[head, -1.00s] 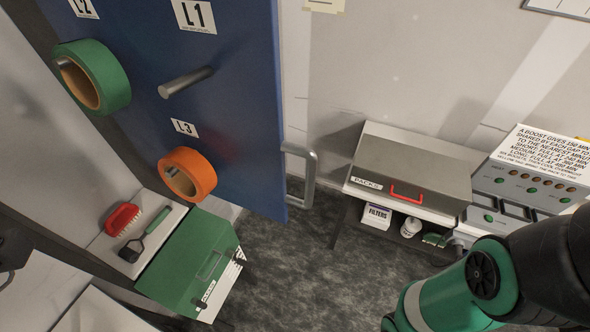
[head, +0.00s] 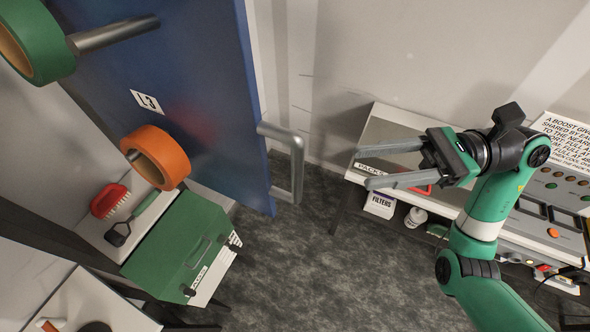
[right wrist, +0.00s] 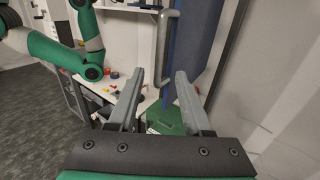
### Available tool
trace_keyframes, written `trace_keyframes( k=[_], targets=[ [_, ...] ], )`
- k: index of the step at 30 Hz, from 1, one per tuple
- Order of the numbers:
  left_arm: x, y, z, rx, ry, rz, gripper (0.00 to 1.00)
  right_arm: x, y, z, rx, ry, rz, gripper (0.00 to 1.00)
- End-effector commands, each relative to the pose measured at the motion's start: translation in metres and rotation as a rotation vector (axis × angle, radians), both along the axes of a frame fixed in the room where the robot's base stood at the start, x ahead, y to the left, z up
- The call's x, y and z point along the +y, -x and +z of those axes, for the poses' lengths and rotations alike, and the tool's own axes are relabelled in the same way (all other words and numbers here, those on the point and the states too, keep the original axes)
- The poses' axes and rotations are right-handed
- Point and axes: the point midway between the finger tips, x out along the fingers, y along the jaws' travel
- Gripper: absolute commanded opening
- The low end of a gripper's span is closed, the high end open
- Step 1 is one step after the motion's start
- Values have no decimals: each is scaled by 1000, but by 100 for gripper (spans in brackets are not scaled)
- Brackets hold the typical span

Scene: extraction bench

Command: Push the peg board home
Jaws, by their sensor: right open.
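The blue peg board (head: 200,100) stands upright at the left in the head view, with a label L3. A grey pull handle (head: 297,165) is on its right edge. Pegs on it bear a green tape roll (head: 35,40) and an orange tape roll (head: 158,155). My right gripper (head: 362,167) is open and empty, to the right of the handle and apart from it. In the right wrist view its fingers point towards the board (right wrist: 190,45) and the handle (right wrist: 163,48). My left gripper is not visible; a green arm of mine shows in that view.
A grey packs case (head: 390,130) and a control panel (head: 560,190) stand on the right bench, behind my right arm. The dark floor (head: 300,270) between is clear.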

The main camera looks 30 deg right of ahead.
Motion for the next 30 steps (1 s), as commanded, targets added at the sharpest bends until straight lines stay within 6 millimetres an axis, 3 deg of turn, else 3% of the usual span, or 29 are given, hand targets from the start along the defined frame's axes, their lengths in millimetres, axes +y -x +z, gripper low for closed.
trace_keyframes(
  k=[15,20,27,30],
  targets=[
    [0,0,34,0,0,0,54,93,-35,3,0,-2,7,50],
    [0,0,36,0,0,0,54,105,-40,1,0,-1,5,50],
    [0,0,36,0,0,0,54,106,-41,0,-1,-1,3,50],
    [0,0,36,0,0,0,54,105,-41,0,-1,-1,3,33]
  ],
)
